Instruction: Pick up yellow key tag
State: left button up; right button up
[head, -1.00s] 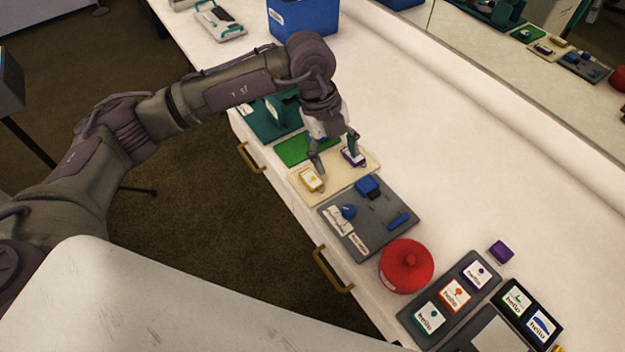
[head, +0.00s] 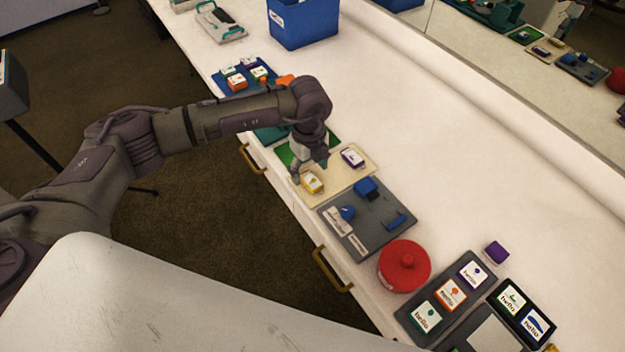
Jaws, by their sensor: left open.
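The yellow key tag (head: 312,182) with a white label lies on the cream board (head: 339,192), near its left edge. A purple key tag (head: 352,158) with a white label lies on the same board, to the upper right. My left gripper (head: 309,172) points down at the yellow key tag, with one finger at its left and the other at its upper right. The gripper is open and empty. I cannot tell whether the fingers touch the tag. My right gripper is not in view.
A grey tray (head: 368,240) with blue pieces adjoins the board. A green mat (head: 284,154) lies behind the gripper. A blue bin (head: 303,25) stands at the back. The counter's right side (head: 480,160) is clear.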

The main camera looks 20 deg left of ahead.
aim_at(311, 179)
pick_arm(q)
jog(key=shift+w+d+f, duration=0.1)
jog(key=shift+f, duration=1.45)
jog(key=shift+c, duration=0.4)
jog(key=c, duration=1)
